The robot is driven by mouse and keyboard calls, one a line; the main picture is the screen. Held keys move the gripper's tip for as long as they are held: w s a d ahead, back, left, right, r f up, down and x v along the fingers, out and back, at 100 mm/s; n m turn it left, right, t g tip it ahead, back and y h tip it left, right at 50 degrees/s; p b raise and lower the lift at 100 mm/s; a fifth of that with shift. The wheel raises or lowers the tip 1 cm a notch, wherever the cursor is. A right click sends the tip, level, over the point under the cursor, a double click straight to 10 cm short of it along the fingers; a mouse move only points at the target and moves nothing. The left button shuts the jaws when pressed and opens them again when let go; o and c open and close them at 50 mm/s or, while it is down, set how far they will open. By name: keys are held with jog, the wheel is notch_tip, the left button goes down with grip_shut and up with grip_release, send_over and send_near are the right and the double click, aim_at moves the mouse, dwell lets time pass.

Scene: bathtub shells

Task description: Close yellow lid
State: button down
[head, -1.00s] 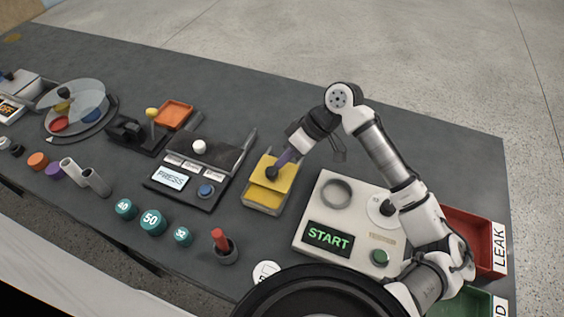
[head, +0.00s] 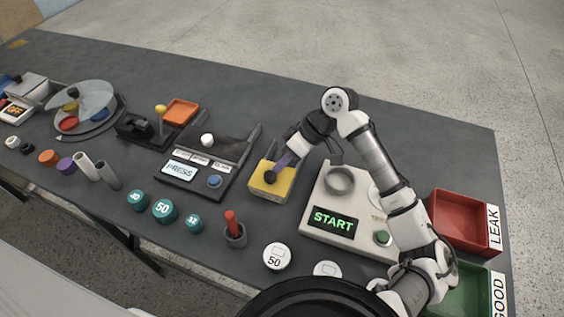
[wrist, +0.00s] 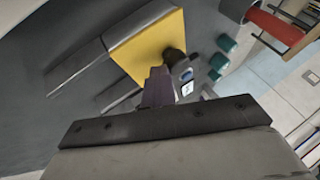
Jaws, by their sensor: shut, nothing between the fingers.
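The yellow lid (head: 281,189) lies on a small grey box with side rails (wrist: 78,65), left of the START panel in the head view. In the wrist view the yellow lid (wrist: 145,42) covers the end of the rails toward the teal knobs, and the rails run on bare at left. A dark round knob (head: 270,177) stands on the lid. My gripper (head: 281,166) is shut, its purple-grey fingers pointing down at the knob from behind. In the wrist view my gripper (wrist: 160,88) is close beside the knob; I cannot tell whether they touch.
The START panel (head: 338,236) stands close on the right, with a red tray (head: 456,222) and green tray (head: 470,292) beyond it. The PRESS panel (head: 190,170) is at left. A red-handled stick (head: 232,224) and teal knobs (head: 163,210) stand in front. The back of the table is clear.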

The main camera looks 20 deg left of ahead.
jog(key=shift+s+f, duration=0.1)
jog(key=shift+s, duration=0.15)
jog(key=b+v, duration=0.2)
jog(key=v, duration=1.2)
jog(key=shift+w, duration=0.15)
